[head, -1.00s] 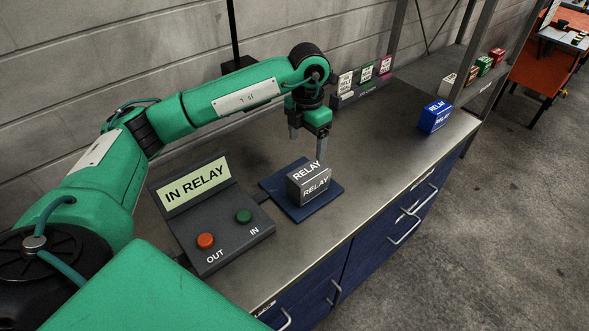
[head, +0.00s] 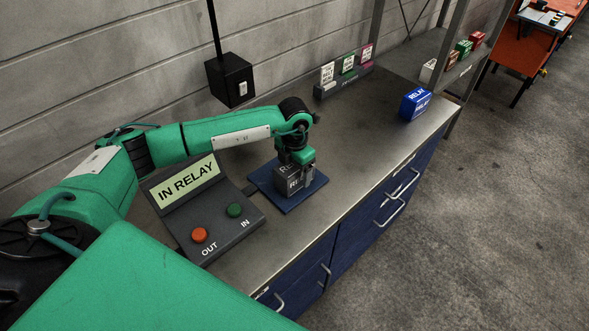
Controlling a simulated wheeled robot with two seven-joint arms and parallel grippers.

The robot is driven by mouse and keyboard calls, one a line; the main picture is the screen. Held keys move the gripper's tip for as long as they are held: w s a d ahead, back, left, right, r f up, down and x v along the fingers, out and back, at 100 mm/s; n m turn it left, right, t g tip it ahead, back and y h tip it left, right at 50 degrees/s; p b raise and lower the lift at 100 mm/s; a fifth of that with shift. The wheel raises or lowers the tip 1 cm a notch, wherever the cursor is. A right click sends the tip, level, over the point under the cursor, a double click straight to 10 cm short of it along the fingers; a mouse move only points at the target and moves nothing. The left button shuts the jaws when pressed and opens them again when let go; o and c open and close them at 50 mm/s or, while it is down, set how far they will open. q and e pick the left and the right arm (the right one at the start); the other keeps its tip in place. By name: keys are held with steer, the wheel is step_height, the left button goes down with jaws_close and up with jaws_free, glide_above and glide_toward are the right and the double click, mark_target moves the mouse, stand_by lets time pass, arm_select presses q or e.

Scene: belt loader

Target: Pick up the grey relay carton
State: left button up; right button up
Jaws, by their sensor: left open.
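The grey relay carton (head: 291,187) sits on a dark blue mat (head: 297,203) on the metal counter, its white lettering partly covered. My left gripper (head: 298,178) is low over the carton, pointing down. It is open, with a finger in front of the carton's right part; the other finger is hidden or hard to make out. I cannot tell whether the fingers touch the carton. My right gripper is not in view.
A control box with an IN RELAY sign (head: 187,181), a red button (head: 199,235) and a green button (head: 235,210) stands left of the mat. A blue relay carton (head: 415,104) is further right. A small card rack (head: 344,82) stands near the wall. The counter between is clear.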

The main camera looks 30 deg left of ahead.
arm_select(q)
steer(key=shift+f, duration=0.3)
steer(key=c, duration=1.2)
steer(key=shift+r, duration=0.1)
steer(key=shift+c, duration=0.2)
